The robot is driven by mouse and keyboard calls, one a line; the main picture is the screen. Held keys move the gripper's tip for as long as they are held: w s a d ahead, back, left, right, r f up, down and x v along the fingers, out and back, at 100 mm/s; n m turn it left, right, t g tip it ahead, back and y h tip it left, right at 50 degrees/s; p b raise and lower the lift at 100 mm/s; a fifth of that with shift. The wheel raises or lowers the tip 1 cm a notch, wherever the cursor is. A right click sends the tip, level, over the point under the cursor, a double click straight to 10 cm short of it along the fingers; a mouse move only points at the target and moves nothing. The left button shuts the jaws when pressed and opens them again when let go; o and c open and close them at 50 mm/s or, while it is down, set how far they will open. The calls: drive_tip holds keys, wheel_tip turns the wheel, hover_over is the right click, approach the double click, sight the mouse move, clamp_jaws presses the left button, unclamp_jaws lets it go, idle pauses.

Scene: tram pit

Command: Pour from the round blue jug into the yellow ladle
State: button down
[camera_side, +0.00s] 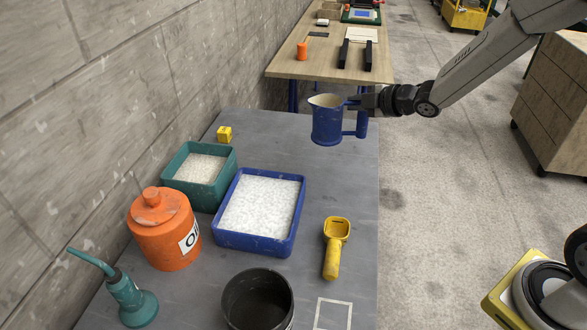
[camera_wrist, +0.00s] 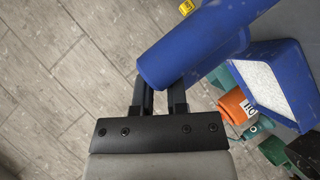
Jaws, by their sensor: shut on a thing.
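The round blue jug (camera_side: 327,122) is held upright in the air above the far right part of the grey table, its spout toward the left. My gripper (camera_side: 362,102) is shut on the jug's handle from the right. In the wrist view my gripper (camera_wrist: 160,100) shows its two fingers at the blue jug (camera_wrist: 200,50), which covers the fingertips. What is inside the jug cannot be made out. The yellow ladle (camera_side: 335,240) lies on the table near the right edge, its bowl at the far end and its handle toward the camera. The ladle is nearer the camera than the jug, not under it.
A blue tray (camera_side: 250,246) and a green tray (camera_side: 204,190), both with white granules, stand left of the ladle. A wall borders the left.

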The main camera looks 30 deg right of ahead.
sight(338, 112)
drive_tip(key=shift+w+a+r+n+g+y, duration=0.2)
drive_tip(key=shift+a+r+n+y, duration=0.15)
drive_tip(key=shift+a+n+y, duration=0.15)
drive_tip(key=shift+w+a+r+n+g+y, duration=0.15)
drive_tip(key=shift+a+r+n+g+y, duration=0.05)
drive_tip(key=shift+a+r+n+y, duration=0.25)
drive_tip(key=shift+a+r+n+g+y, duration=0.25)
drive_tip(key=shift+a+n+y, duration=0.15)
drive_tip(key=shift+a+n, duration=0.1)
drive_tip(key=shift+a+r+n+g+y, duration=0.15)
drive_tip(key=shift+a+n+g+y, duration=0.1)
drive_tip(key=shift+a+n+y, duration=0.15)
drive_tip(key=shift+a+r+n+g+y, duration=0.25)
drive_tip(key=shift+a+n+g+y, duration=0.3)
drive_tip(key=shift+a+n, duration=0.15)
drive_tip(key=s+a+f+n+g+y, duration=0.1)
drive_tip(key=s+a+n+g+y, duration=0.1)
drive_tip(key=s+n+g, duration=0.6)
drive_tip(key=n+g+y, duration=0.1)
drive_tip(key=n, duration=0.3)
drive_tip(key=shift+s+a+f+g+y, duration=0.15)
drive_tip(key=shift+s+a+g+y, duration=0.05)
drive_tip(key=shift+a+g+y, duration=0.2)
